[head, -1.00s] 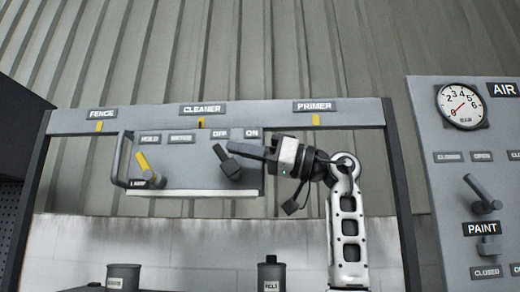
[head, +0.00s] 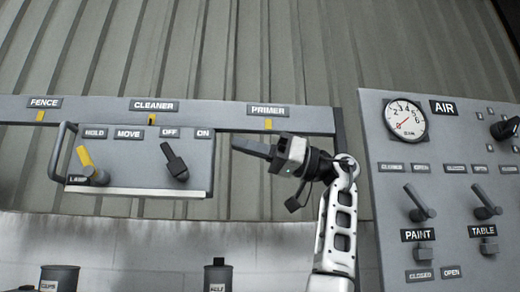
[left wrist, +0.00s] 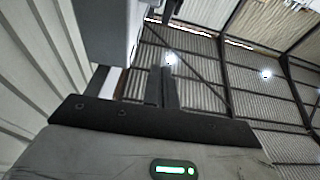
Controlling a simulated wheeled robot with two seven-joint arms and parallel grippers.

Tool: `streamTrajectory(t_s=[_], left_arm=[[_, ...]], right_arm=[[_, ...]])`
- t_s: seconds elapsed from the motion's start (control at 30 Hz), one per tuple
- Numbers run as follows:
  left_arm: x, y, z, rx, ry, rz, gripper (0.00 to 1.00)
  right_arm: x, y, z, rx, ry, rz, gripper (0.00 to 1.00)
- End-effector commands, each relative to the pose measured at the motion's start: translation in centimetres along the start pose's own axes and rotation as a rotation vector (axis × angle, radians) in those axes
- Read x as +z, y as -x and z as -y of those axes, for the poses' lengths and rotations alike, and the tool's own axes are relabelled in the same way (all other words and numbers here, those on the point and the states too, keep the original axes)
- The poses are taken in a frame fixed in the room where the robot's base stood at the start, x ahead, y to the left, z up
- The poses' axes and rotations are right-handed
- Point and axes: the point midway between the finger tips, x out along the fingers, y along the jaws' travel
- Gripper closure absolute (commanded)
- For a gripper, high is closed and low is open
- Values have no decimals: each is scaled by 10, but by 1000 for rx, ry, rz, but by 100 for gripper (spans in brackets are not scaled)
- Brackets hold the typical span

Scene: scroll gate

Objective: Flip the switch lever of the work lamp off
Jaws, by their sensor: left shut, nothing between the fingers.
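The lamp panel (head: 125,152) is a grey box with a side handle, hanging below the top rail at left in the head view. It bears a LAMP label (head: 78,180). Its black switch lever (head: 174,160) leans up and left, its tip just below the OFF label (head: 170,132); the ON label (head: 204,133) is to the right. A yellow lever (head: 85,158) leans left below the HOLD label. My left gripper (head: 237,144) is shut and empty, right of the panel and apart from the black lever. Its fingers show in the left wrist view (left wrist: 162,86). My right gripper is out of view.
An AIR panel (head: 378,170) with a gauge (head: 405,120) and PAINT (head: 418,205) and TABLE (head: 487,207) levers stands at right. Dark canisters (head: 59,278) stand below. The rail carries FENCE, CLEANER and PRIMER labels.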

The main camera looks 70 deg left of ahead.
Motion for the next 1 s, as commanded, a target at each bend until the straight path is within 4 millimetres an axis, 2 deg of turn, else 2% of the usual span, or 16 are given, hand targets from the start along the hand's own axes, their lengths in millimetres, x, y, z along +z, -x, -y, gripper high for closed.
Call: streamTrajectory(t_s=[0.1, 0.2, 0.87, 0.93, 1.0], left_arm=[[-2, 16, 0, 2, 0, -2, 100], [-2, 23, 0, 0, 0, 0, 100], [-2, 26, 0, 0, 1, -1, 100], [-2, 30, -1, 9, 1, -10, 100], [-2, 42, -4, 40, 3, -39, 100]], right_arm=[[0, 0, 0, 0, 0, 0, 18], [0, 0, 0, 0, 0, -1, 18], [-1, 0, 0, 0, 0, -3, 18], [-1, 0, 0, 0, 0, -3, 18], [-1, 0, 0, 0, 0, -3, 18]])
